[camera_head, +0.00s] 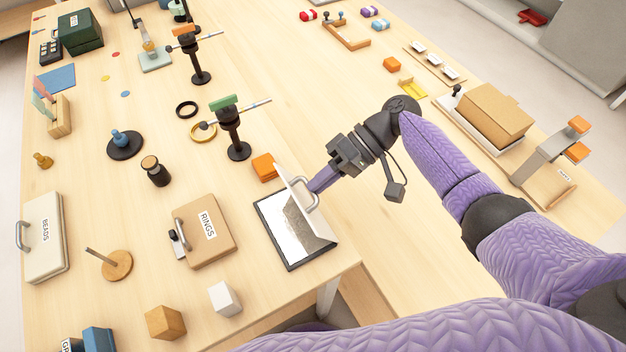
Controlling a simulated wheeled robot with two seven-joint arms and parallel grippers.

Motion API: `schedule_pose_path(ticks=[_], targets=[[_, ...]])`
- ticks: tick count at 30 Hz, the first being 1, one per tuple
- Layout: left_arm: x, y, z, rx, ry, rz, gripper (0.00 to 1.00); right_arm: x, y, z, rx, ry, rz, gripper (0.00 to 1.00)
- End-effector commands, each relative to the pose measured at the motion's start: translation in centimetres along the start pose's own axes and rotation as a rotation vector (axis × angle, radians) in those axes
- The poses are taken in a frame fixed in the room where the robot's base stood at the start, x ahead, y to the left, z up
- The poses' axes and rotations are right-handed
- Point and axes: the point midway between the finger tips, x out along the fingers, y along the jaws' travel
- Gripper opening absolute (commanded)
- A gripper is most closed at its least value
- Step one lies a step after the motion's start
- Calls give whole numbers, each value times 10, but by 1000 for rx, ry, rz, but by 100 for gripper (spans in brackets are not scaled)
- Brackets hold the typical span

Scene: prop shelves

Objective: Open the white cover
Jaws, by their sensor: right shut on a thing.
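The white cover (303,205) stands tilted up, hinged on a shallow dark-edged case (290,265) near the table's front edge. A metal loop handle (309,193) is on the cover. The case is open toward the left and shows a bright white inside with a grey patch. My right gripper (316,184) is at the far upper edge of the cover, shut on it; its fingertips are partly hidden behind the cover. My left gripper is not in view.
A cardboard-brown RINGS box (205,228) stands left of the case. An orange cube (264,167) sits close behind it. A black stand (238,150) with a rod is farther back. A white cube (224,299) is near the front.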

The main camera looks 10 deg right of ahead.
Motion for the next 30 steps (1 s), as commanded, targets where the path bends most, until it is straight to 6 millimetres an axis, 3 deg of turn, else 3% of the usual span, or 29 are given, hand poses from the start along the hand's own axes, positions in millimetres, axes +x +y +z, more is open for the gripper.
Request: schedule_pose_path(ticks=[1,13,30], targets=[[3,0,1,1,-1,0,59,1,11,3,16,-5,19,0],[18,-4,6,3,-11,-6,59,-10,33,5,24,-12,21,0],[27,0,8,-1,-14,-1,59,-15,44,5,21,-11,18,0]])
